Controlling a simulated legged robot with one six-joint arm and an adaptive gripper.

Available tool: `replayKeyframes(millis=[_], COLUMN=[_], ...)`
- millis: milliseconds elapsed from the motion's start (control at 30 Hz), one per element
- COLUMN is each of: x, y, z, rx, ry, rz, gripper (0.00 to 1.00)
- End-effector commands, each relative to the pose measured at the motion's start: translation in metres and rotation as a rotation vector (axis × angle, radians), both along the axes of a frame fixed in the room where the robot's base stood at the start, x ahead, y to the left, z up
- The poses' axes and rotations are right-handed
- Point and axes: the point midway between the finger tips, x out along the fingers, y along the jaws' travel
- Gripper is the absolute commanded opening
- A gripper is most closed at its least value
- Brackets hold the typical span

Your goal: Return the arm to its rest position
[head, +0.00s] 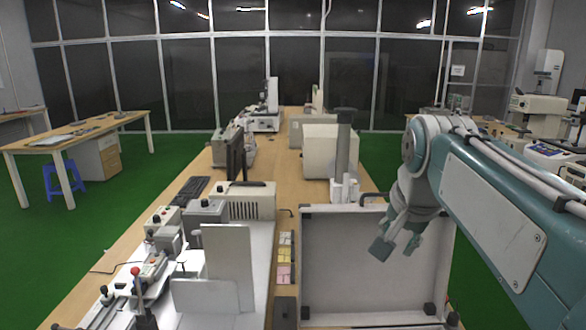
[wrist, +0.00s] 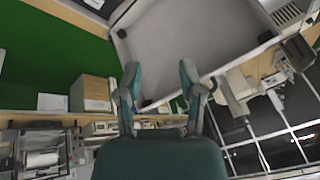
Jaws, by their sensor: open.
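My teal arm (head: 500,195) reaches in from the right side of the head view, bent downward at its end. My gripper (head: 396,249) hangs in front of a pale grey open-topped box or panel (head: 340,262) on the bench. In the wrist view my gripper (wrist: 160,88) shows two teal fingers spread apart with nothing between them. The grey panel also shows in the wrist view (wrist: 195,40), beyond the fingertips. I cannot tell how far the fingers are from it.
A long wooden bench (head: 270,150) carries test machines, a monitor (head: 236,153) and a keyboard (head: 190,190). A wooden table (head: 75,138) with a blue stool (head: 62,178) stands at left. More equipment (head: 540,105) is at right. Green floor (head: 150,190) is clear left of the bench.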

Motion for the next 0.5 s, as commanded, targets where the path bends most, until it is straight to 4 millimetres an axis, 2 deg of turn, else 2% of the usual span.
replayKeyframes(millis=[33, 100, 267, 500], x=[-0.016, -0.036, -0.080, -0.140], y=[0.002, 0.004, 0.008, 0.011], z=[-0.008, -0.022, -0.058, -0.122], rx=[-0.020, -0.052, -0.126, -0.238], ry=[-0.006, -0.014, -0.032, -0.057], rz=[0.045, 0.115, 0.273, 0.496], gripper=[0.50, 0.50, 0.50, 0.50])
